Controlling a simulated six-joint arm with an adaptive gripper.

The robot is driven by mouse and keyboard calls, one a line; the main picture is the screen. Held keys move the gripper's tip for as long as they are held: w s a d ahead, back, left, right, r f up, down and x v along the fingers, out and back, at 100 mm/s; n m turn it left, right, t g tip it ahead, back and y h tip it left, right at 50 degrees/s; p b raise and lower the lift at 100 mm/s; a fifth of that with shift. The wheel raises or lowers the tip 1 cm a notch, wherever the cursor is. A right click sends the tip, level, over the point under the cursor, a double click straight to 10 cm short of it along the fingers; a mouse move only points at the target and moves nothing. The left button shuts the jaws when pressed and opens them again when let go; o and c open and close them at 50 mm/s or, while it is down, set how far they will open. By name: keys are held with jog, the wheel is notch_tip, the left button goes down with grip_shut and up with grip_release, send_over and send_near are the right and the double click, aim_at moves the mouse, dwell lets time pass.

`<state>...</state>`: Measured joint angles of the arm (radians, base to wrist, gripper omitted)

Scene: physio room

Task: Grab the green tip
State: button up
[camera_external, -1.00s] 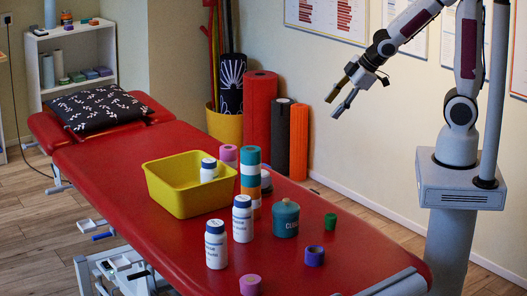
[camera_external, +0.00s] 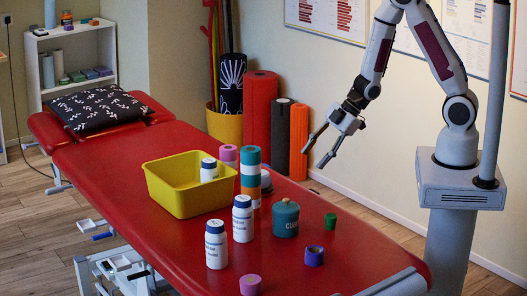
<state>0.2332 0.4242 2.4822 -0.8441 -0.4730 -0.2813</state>
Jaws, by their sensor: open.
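A small green cylinder (camera_external: 330,221), the only small all-green piece on the table, stands on the red treatment table (camera_external: 120,185) near its right edge. It is too small to tell whether it is a tip or a tape roll. My gripper (camera_external: 314,159) is open and empty, with its fingers pointing down and to the left. In the picture it is well above the green piece and slightly left of it, apart from everything on the table.
A teal lidded jar (camera_external: 285,220) stands left of the green piece, and a purple roll (camera_external: 314,256) in front of it. White bottles (camera_external: 216,245), a pink roll (camera_external: 250,285), stacked rolls (camera_external: 251,170) and a yellow bin (camera_external: 182,203) stand further left. Upright foam rollers (camera_external: 299,143) stand behind.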

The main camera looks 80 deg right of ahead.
aim_at(334, 214)
jog(key=s+a+f+y, duration=0.1)
jog(key=a+f, duration=0.1)
jog(key=s+a+f+n+y, duration=0.1)
jog(key=a+f+y, duration=0.1)
jog(key=f, duration=0.1)
jog(key=s+a+f+g+y, duration=0.1)
jog(key=a+f, duration=0.1)
jog(key=a, duration=0.1)
jog(key=shift+s+f+n, duration=0.15)
jog(key=shift+s+n, duration=0.15)
jog(key=shift+n, duration=0.1)
jog(key=s+a+y, duration=0.1)
jog(key=a, duration=0.1)
jog(key=s+a+f+y, duration=0.1)
jog(key=s+a+y, duration=0.1)
jog(key=s+a+f+y, duration=0.1)
jog(key=s+a, duration=0.1)
jog(key=shift+s+a+y, duration=0.15)
jog(key=shift+s+y, duration=0.1)
jog(key=shift+y, duration=0.15)
jog(key=shift+s+a+r+y, duration=0.2)
jog(key=shift+s+a+y, duration=0.2)
jog(key=shift+s, duration=0.05)
jog(key=shift+a, duration=0.1)
jog(key=shift+x, duration=1.25)
jog(key=shift+w, duration=0.1)
jog(key=shift+x, duration=2.55)
jog(key=shift+w, duration=0.1)
jog(key=c, duration=1)
